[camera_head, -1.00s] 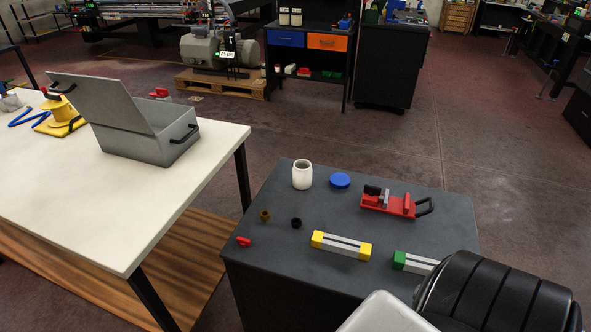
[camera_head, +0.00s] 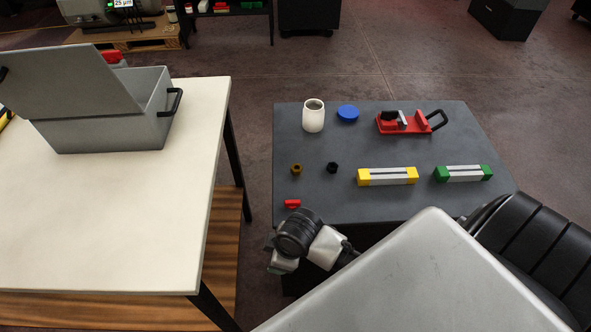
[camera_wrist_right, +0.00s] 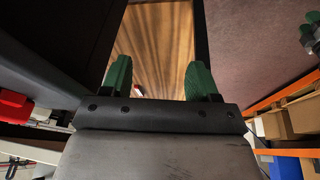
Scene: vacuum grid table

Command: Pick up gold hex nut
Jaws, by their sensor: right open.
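The gold hex nut (camera_head: 296,169) lies on the dark grey table (camera_head: 345,200), left of a black nut (camera_head: 332,167) and above a small red part (camera_head: 292,204) in the head view. My right arm reaches in from the lower right, its wrist low beside the table's front left corner. My right gripper shows in the right wrist view (camera_wrist_right: 160,78), its two green fingers wide apart with nothing held between them. The nut cannot be made out in that view. My left gripper is not in view.
The dark table also holds a white cup (camera_head: 313,116), a blue disc (camera_head: 348,113), a red clamp (camera_head: 405,122), a yellow-ended block (camera_head: 387,176) and a green-ended block (camera_head: 463,173). A white table (camera_head: 120,215) with an open grey box (camera_head: 100,134) stands left, across a gap.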

